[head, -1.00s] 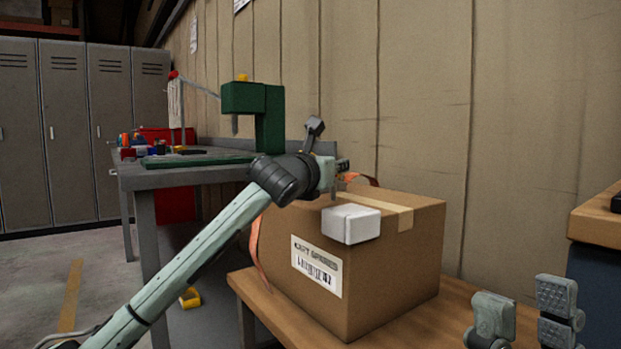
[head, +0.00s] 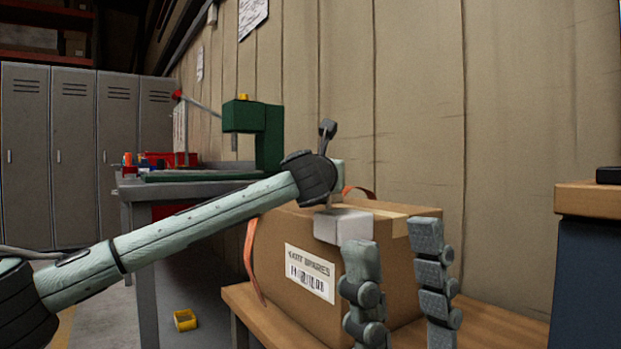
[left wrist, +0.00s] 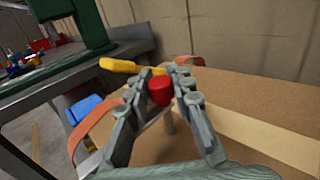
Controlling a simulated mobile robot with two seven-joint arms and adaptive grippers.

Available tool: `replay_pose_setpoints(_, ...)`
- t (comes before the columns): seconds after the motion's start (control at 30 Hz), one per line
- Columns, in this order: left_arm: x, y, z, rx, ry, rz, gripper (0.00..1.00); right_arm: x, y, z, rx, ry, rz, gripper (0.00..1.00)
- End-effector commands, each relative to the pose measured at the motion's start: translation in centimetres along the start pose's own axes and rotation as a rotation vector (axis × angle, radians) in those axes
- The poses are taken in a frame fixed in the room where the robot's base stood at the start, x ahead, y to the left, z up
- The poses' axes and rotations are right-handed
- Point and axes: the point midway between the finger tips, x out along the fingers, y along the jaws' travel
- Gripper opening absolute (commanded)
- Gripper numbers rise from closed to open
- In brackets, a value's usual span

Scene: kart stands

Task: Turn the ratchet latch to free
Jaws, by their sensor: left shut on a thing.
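In the left wrist view my left gripper (left wrist: 165,78) is shut on a red knob (left wrist: 160,92). A thin grey stem (left wrist: 168,122) shows below the knob, above the cardboard box. A yellow bar-like piece (left wrist: 118,65) lies just beyond the fingers; I cannot tell if it joins the knob. An orange strap (left wrist: 95,120) runs down the box side and also shows in the head view (head: 250,262). In the head view my left wrist hides its fingers and the knob. My right gripper (head: 393,236) is open and empty, in front of the box.
The cardboard box (head: 310,255) stands on a wooden table (head: 270,318), with a pale block (head: 343,226) at its top edge. A grey workbench (head: 140,190) with a green press (head: 265,135) stands behind. A yellow bin (head: 185,319) lies on the floor. A wall rises beyond.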

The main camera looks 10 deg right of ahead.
Motion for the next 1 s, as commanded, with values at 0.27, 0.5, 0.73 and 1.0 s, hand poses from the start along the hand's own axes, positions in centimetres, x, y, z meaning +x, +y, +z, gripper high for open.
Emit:
replay_pose_setpoints(0.27, 0.16, -0.61, -0.14, 0.000, 0.003, 0.004, 0.00, 0.00, -0.01, 0.09, -0.001, -0.002, -0.003, 0.40)
replay_pose_setpoints(0.5, 0.16, -0.59, -0.16, 0.000, 0.004, 0.003, 0.00, 0.00, -0.03, 0.05, -0.002, -0.001, -0.005, 0.40)
replay_pose_setpoints(0.73, 0.15, -0.62, -0.11, 0.000, 0.003, 0.002, 0.44, 0.03, -0.05, -0.04, -0.002, 0.002, -0.006, 0.40)
replay_pose_setpoints(1.0, 0.05, -0.68, -0.04, 0.000, 0.001, 0.001, 0.44, 0.12, -0.07, -0.20, -0.001, 0.007, -0.004, 0.40)
